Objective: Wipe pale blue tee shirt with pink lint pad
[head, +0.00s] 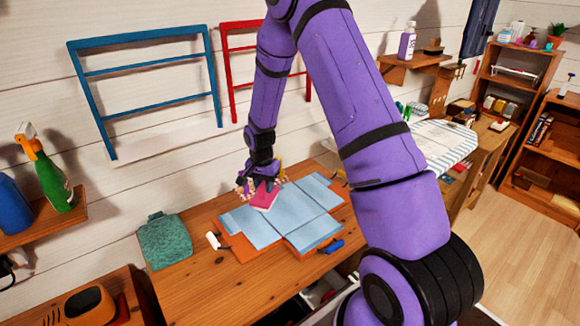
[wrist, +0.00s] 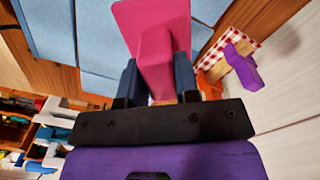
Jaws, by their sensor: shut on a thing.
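The pale blue tee shirt (head: 300,208) lies spread flat on an orange board (head: 247,250) on the wooden table. My gripper (head: 262,184) is above the upper left part of the shirt. It is shut on the pink lint pad (head: 265,197). In the wrist view the pad (wrist: 155,35) stands between the two dark fingers (wrist: 158,80), its flat pink face out over the shirt (wrist: 95,35). I cannot tell whether the pad touches the cloth.
A teal folded cloth (head: 165,240) and a white roller (head: 214,241) lie left of the board. A blue-handled item (head: 331,246) lies at its front right. A purple-handled thing (wrist: 240,65) is near the gripper by the wall. Bare table (head: 195,285) shows at front left.

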